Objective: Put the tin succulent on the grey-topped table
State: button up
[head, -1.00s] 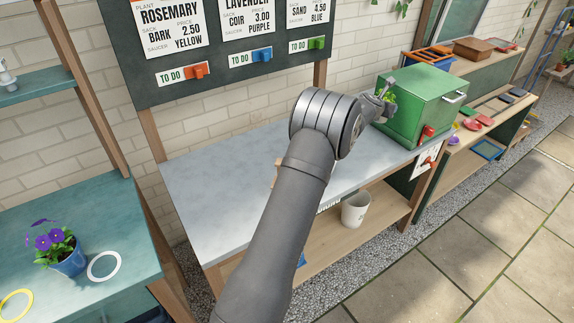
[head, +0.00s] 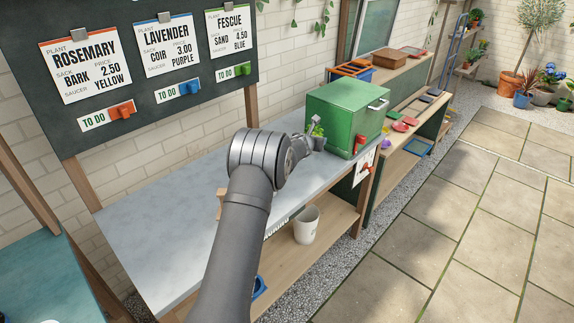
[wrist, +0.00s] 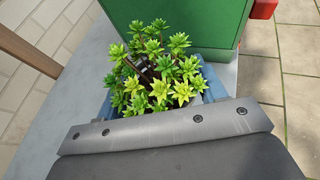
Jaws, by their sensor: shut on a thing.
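The succulent (wrist: 155,75) is a bunch of bright green and yellow-green rosettes. In the head view the plant (head: 317,130) is small, left of the green box. My gripper (head: 308,141) is shut on the tin; the fingertips are mostly hidden. The tin is upright over the far right part of the grey-topped table (head: 150,225). I cannot tell whether its base touches the top.
A green box (head: 345,115) with a handle stands close to the right of the tin. A sign board (head: 150,120) hangs behind the table. A white pot (head: 306,225) stands on the lower shelf. The left part of the tabletop is clear.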

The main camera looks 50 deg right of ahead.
jog(key=shift+f, duration=3.7)
jog(key=shift+f, duration=0.1)
jog(key=o, duration=1.2)
jog(key=shift+f, duration=0.1)
jog(key=shift+s+a+r, duration=0.2)
jog(key=shift+a+r, duration=0.2)
jog(key=v, duration=1.1)
jog(key=shift+d+f, duration=0.1)
